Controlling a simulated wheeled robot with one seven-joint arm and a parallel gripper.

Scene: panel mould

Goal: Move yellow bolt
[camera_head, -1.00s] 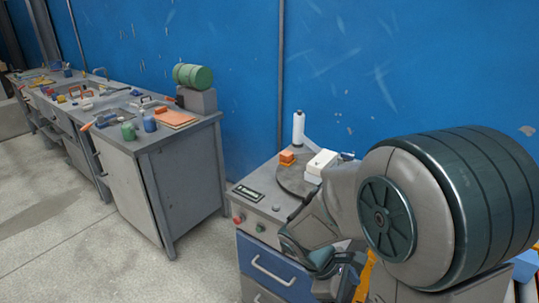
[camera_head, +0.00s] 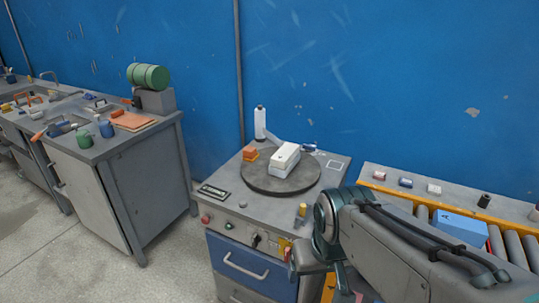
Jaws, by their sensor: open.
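A small yellow-gold upright cylinder (camera_head: 301,211), which looks like the yellow bolt, stands on the front right part of the grey cabinet top (camera_head: 232,212). My arm comes in from the right and bends down just right of it. My gripper (camera_head: 312,268) is at the low end of the arm, in front of the cabinet's right front edge, below and apart from the bolt. It is open; its fingertips are hard to make out and partly hidden by my arm. Nothing shows held in it.
A dark round turntable (camera_head: 258,183) carries a white box (camera_head: 285,158). A roller conveyor (camera_head: 422,212) with a blue box (camera_head: 460,228) lies right, partly behind my arm. A bench (camera_head: 120,143) stands left.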

